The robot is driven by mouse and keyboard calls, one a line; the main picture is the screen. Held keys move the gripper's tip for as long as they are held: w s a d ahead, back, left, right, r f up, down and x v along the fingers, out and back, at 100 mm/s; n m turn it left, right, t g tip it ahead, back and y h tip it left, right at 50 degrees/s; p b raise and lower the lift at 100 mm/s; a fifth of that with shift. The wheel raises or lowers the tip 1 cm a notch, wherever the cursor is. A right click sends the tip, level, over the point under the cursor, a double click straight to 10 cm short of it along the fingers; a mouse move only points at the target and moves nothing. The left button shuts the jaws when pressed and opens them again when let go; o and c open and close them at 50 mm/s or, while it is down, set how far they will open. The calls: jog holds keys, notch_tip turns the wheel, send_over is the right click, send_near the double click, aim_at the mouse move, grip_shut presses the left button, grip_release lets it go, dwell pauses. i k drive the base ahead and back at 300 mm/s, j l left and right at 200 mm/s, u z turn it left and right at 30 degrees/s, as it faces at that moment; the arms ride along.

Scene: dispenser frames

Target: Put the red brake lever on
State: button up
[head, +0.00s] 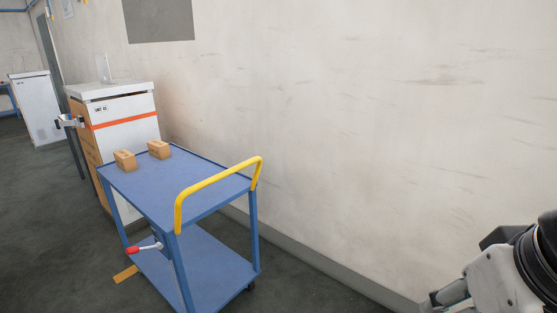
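The red brake lever (133,250) shows as a red grip at the end of a short metal arm, low at the near left corner of a blue cart (185,192). It sits beside the cart's leg, below the top shelf, and points left. Part of my arm shows at the bottom right, far from the cart. My gripper's fingers are not clearly in the picture. Nothing of mine touches the lever.
The cart has a yellow handle (220,183) and two small cardboard boxes (125,160) on top. A white cabinet with an orange stripe (122,121) stands behind it. The wall runs along the right. Floor (45,235) is open at left.

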aim_at(130, 251)
jog(key=u, duration=1.25)
jog(key=i+j, duration=0.1)
jog(key=i, duration=0.4)
jog(key=i+j, duration=0.1)
jog(key=i, duration=0.45)
jog(key=z, duration=0.05)
